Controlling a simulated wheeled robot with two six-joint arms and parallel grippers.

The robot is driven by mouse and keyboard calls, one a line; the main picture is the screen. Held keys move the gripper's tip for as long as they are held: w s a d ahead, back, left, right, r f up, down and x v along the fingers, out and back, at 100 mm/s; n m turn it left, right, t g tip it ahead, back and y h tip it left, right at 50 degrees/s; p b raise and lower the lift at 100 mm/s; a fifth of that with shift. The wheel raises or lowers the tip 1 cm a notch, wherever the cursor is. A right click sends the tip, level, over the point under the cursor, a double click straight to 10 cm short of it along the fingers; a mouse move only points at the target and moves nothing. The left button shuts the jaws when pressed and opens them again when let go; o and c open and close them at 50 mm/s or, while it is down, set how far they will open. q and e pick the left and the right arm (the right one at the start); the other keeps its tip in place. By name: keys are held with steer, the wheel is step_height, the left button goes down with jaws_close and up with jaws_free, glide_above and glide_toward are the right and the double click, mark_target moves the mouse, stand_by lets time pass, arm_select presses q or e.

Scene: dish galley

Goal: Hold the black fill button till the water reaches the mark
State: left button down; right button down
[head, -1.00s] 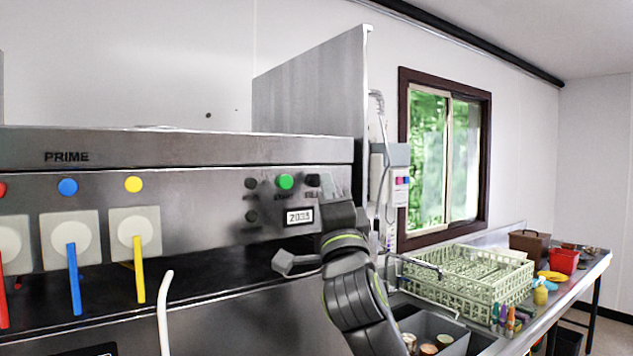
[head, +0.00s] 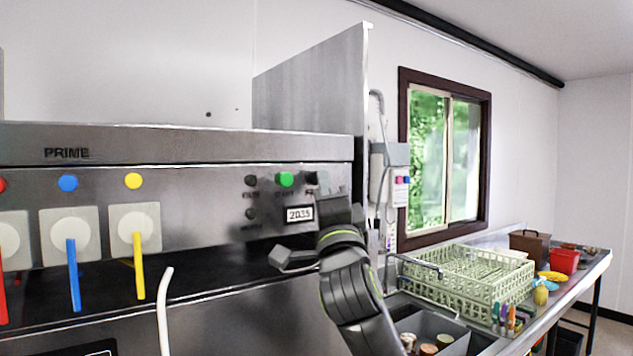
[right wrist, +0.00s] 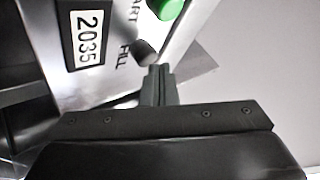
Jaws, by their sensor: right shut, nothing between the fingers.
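The black fill button (head: 311,178) is at the right end of the control panel, right of the green start button (head: 285,179). In the right wrist view the fill button (right wrist: 145,53) sits by the FILL label. My right gripper (head: 324,192) is in front of the panel just below it. In the right wrist view its fingers (right wrist: 157,72) are shut and empty, with tips right at the button's edge. I cannot tell whether they touch or press it. The water and its mark are not visible. My left gripper is out of view.
A display reading 2035 (head: 299,214) is below the start button. Other black buttons (head: 251,181) are to the left. A steel side wall (head: 320,100) rises behind the panel. A green dish rack (head: 465,280) stands on the counter at right.

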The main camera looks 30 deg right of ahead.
steer(key=shift+w, duration=0.4)
stand_by(0.8)
steer(key=shift+s+b, duration=0.15)
steer(key=shift+b, duration=0.15)
stand_by(2.7)
steer(key=shift+s, duration=0.65)
steer(key=shift+y, duration=0.3)
steer(key=s, duration=0.5)
steer(key=shift+d, duration=0.25)
steer(key=shift+f, duration=0.1)
